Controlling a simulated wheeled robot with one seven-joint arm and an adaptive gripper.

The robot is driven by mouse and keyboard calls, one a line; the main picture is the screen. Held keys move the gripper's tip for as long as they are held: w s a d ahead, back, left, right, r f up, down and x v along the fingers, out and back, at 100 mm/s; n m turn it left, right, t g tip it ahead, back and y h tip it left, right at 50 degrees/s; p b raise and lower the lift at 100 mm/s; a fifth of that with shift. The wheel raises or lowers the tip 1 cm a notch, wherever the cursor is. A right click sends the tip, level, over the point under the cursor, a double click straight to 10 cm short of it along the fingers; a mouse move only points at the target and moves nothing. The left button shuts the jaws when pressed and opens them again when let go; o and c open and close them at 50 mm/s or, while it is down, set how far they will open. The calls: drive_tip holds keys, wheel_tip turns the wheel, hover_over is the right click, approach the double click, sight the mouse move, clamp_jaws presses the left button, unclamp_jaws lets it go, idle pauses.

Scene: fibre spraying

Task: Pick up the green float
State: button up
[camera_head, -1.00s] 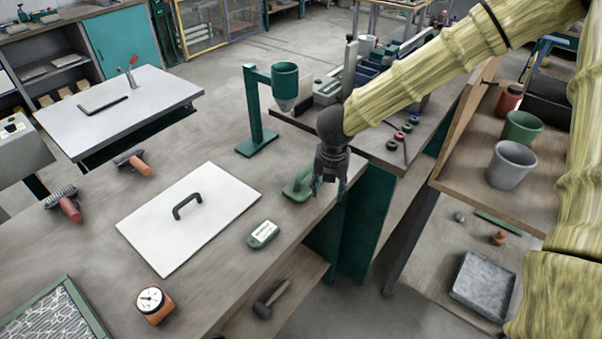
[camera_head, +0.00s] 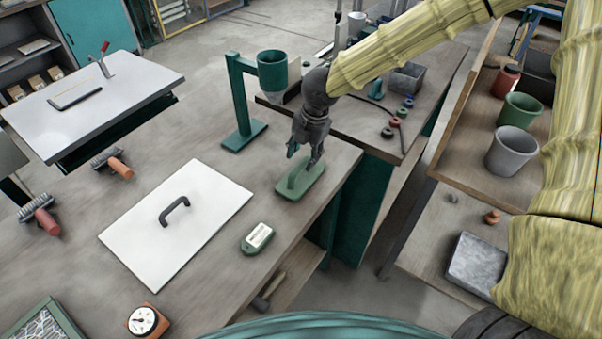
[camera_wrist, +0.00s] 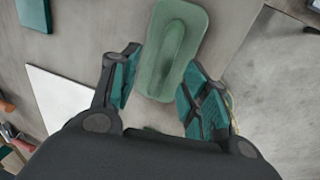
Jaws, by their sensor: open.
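The green float (camera_head: 301,181) lies flat on the wooden workbench near its right edge, with its raised handle upward. In the wrist view the float (camera_wrist: 172,50) stands ahead of and partly between the open fingers, its near end reaching between them. My gripper (camera_head: 305,156) hangs just above and behind the float in the head view, fingers pointing down. In the wrist view my gripper (camera_wrist: 160,95) shows its two teal-padded fingers spread apart, with nothing held. I cannot tell whether either finger touches the float.
A white board (camera_head: 176,226) with a black handle lies left of the float. A green labelled device (camera_head: 257,239) lies in front. A green stand with a cup (camera_head: 240,105) rises behind.

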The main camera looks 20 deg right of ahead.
sight(301, 164)
drive_tip(key=shift+s, duration=0.25)
drive_tip(key=shift+s+a+f+p, duration=0.15)
drive_tip(key=shift+f+p, duration=0.15)
drive_tip(key=shift+p, duration=0.05)
drive_tip(key=f, duration=0.2)
drive_tip(key=f+p, duration=0.1)
drive_tip(key=shift+w+a, duration=0.35)
drive_tip(key=shift+a, duration=0.05)
drive_tip(key=shift+s+f, duration=0.1)
drive_tip(key=shift+f, duration=0.45)
clamp_jaws()
